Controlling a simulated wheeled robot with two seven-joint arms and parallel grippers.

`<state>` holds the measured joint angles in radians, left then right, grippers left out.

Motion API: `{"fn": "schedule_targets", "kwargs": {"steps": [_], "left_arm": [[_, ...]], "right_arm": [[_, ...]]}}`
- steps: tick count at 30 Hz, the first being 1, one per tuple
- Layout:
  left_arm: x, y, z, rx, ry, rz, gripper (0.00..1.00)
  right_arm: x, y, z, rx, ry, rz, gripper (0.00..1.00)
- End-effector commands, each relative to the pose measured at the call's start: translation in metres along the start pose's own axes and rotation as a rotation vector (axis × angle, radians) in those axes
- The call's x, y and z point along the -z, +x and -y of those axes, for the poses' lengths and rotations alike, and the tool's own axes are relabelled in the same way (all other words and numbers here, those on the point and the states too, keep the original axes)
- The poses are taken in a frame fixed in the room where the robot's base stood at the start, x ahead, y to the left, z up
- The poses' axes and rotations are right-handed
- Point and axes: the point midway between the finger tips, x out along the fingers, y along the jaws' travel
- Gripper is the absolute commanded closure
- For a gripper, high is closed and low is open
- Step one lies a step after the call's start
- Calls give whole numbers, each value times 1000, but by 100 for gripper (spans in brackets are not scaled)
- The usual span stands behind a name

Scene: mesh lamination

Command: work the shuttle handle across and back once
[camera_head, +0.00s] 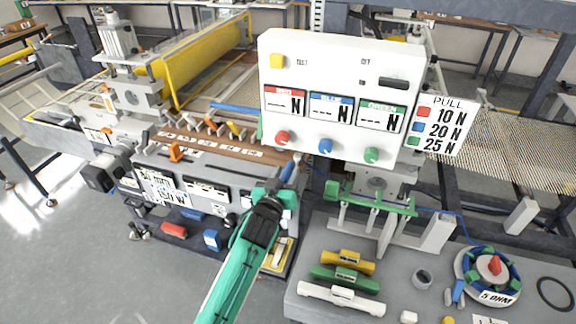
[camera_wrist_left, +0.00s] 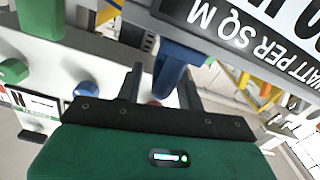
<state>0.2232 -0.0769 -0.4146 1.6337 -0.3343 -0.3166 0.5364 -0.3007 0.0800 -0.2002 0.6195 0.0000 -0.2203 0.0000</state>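My left gripper (camera_head: 284,182) reaches up from the bottom of the head view to the right end of the grey machine front. A blue handle (camera_head: 287,171), which I take to be the shuttle handle, shows at its fingertips. In the left wrist view the blue handle (camera_wrist_left: 170,72) stands between the two dark fingers of my left gripper (camera_wrist_left: 160,88). The fingers are apart, with a visible gap on the left of the handle; the right finger is close to it, and I cannot tell if they touch. My right gripper is not in view.
A white panel (camera_head: 340,62) with red, blue and green knobs stands right behind my left gripper. A brown rail (camera_head: 212,148) with orange levers lies to the left. A grey table (camera_head: 310,280) with coloured handles and a ring-shaped coil (camera_head: 466,268) is at lower right.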

Motion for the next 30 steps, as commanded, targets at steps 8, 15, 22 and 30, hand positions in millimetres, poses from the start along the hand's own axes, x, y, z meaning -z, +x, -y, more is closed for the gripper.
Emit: {"fn": "schedule_targets", "kwargs": {"steps": [8,15,22,30], "left_arm": [[0,22,0,0,1,0,62],[-1,23,0,0,0,0,62],[0,23,0,0,0,0,92],[0,23,1,-1,0,0,100]], "right_arm": [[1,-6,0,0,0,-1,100],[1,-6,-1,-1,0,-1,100],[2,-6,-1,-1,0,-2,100],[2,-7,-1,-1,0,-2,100]]}}
